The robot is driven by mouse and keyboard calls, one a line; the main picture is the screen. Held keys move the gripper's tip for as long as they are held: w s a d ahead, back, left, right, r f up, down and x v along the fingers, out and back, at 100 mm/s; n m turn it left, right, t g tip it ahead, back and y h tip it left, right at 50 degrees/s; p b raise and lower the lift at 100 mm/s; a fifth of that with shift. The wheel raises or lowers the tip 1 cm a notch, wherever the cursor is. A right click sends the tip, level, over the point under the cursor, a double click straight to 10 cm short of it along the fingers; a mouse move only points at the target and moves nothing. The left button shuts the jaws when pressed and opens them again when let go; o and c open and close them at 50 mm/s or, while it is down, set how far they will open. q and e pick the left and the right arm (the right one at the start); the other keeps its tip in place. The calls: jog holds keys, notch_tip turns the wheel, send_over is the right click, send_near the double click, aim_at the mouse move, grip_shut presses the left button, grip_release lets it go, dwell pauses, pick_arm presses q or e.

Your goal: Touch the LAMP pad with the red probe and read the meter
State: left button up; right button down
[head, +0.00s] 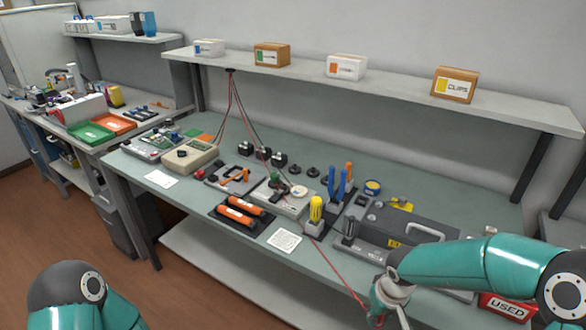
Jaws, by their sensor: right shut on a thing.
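My right gripper (388,303) is low at the right, just off the bench's front edge. It is shut on the red probe (377,320), which shows only as a small red part under the fingers. A red lead (338,271) runs from the probe back across the bench. The beige box that looks like the meter (192,157) stands at the bench's left; its reading is too small to make out. A grey board (289,205) with a green part and a white disc sits mid-bench. No LAMP label is legible. My left gripper is out of view.
Orange cylinders (241,212) lie on a dark mat. Yellow and blue-handled tools (338,184) stand in holders right of the board. A grey case (405,228) lies farther right, with a red USED bin (505,306) at lower right. Leads hang from the shelf (380,87).

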jog(key=shift+w+m, duration=0.15)
jog(key=shift+m, duration=1.15)
jog(key=shift+a, duration=0.1)
